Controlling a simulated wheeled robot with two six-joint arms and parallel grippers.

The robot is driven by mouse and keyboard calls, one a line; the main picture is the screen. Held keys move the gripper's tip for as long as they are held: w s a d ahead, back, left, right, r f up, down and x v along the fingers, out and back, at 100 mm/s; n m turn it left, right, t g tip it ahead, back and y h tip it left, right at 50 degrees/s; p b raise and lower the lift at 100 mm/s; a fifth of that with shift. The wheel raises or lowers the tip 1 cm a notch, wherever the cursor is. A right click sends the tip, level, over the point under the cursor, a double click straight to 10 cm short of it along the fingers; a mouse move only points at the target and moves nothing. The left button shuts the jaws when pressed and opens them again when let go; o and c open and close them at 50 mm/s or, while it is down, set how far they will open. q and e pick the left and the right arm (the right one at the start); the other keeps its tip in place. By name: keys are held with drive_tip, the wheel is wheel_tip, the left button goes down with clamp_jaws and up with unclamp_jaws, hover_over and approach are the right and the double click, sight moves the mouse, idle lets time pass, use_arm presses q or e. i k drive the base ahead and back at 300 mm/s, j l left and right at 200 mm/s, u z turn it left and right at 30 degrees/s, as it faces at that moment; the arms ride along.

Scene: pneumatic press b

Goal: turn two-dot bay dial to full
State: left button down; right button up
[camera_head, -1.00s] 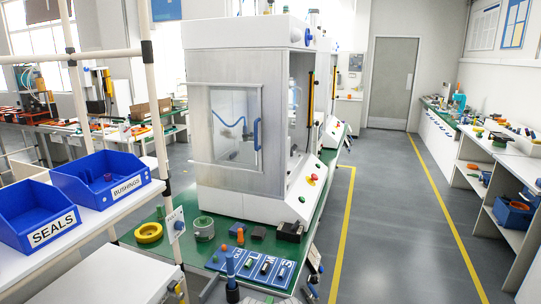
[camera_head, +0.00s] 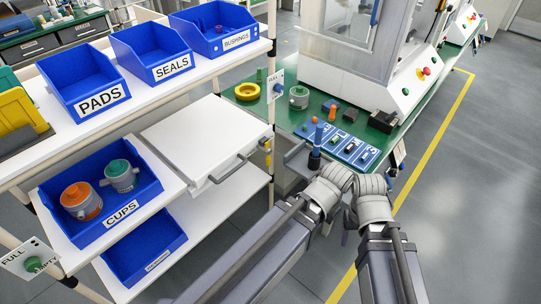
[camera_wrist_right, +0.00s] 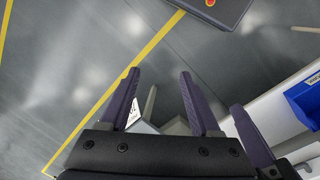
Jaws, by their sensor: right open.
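A white plate reading FULL and EMPTY (camera_head: 18,257) is at the lower left of the head view, on the shelf rack, with a small green dial (camera_head: 34,264) on it. A second white plate (camera_head: 278,82) with a dark dial stands on a post by the green bench. The dots on both plates are too small to count, and I cannot tell where either dial points. My right gripper (camera_wrist_right: 160,72) is open and empty in the right wrist view, over the floor. In the head view both wrists are together at lower centre, far from both plates; the left gripper's jaws are not clear.
Blue bins for pads (camera_head: 78,85), seals (camera_head: 152,52) and bushings (camera_head: 213,30) stand on the upper shelf. A blue cups bin (camera_head: 150,195) holds an orange and a green-lidded cup. The green bench (camera_head: 285,115) carries several parts. Grey floor right of my arms is clear.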

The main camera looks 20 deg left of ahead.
sight(32, 265)
drive_tip(key=u, duration=2.95)
